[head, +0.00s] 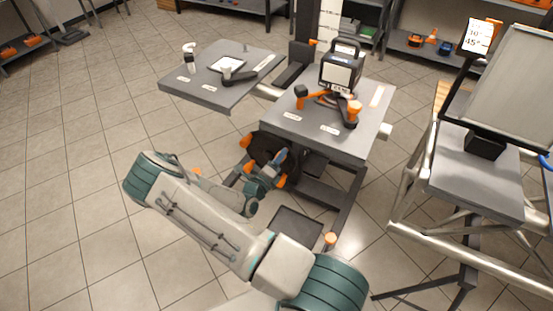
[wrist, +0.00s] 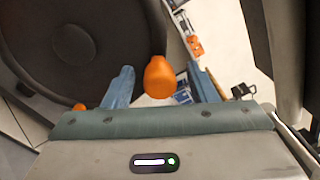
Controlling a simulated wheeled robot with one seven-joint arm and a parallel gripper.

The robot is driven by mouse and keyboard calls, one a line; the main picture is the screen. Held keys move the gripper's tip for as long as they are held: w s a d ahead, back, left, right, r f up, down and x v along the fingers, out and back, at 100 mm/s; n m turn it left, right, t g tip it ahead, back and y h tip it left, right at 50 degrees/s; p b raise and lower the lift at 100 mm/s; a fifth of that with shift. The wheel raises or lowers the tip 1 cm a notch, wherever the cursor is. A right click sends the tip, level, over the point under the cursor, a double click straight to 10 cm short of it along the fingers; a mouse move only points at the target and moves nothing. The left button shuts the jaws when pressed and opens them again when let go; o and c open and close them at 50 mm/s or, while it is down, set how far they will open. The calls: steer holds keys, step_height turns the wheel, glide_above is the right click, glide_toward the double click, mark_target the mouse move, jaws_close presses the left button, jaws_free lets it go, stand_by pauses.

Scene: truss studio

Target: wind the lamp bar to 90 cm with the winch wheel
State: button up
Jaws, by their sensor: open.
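The winch wheel (head: 266,148) is a dark disc low on the side of the middle table, with orange knobs around it. My gripper (head: 277,166) is at the wheel, and its blue fingers are open. In the wrist view the wheel (wrist: 65,45) fills the upper left. One orange knob (wrist: 159,78) stands between the spread fingers of my gripper (wrist: 160,85), with a gap visible on both sides. Another orange knob (wrist: 79,106) shows at the wheel's lower edge. I cannot make out the lamp bar or its height for certain.
A white scale board (head: 330,25) stands behind the middle table (head: 290,125), which bears a black-framed lamp box (head: 341,70) and orange-ended levers. A second grey table (head: 205,88) stands left. A framed panel (head: 515,80) stands right. Tiled floor at left is clear.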

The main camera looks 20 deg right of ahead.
steer(key=v, duration=1.3)
steer(key=shift+a+b, duration=0.35)
steer(key=shift+a, duration=0.1)
steer(key=shift+s, duration=0.1)
steer(key=s+d+r+m+g+y+p, duration=0.1)
steer(key=s+r+m+g+y, duration=0.1)
steer(key=s+r+m+g, duration=0.55)
steer(key=s+d+r+m+g+y+p, duration=0.2)
steer(key=r+m+g, duration=0.3)
steer(key=r+m, duration=0.7)
steer(key=s+a+r+m+t+y+p, duration=0.1)
steer(key=s+a+r+m+t+y, duration=0.1)
steer(key=r+m, duration=0.5)
steer(key=s+a+r+m+t+y+p, duration=0.1)
steer(key=s+a+r+m+t+y, duration=0.1)
steer(key=s+a+r+m+y, duration=0.3)
step_height(320, 180, up, 3)
steer(key=s+m+y, duration=0.1)
steer(key=m+y, duration=0.3)
steer(key=m, duration=0.2)
steer(key=shift+s+r+t+p, duration=0.15)
steer(key=shift+s+t+p, duration=0.1)
steer(key=shift+t+p, duration=0.15)
steer(key=shift+m, duration=0.25)
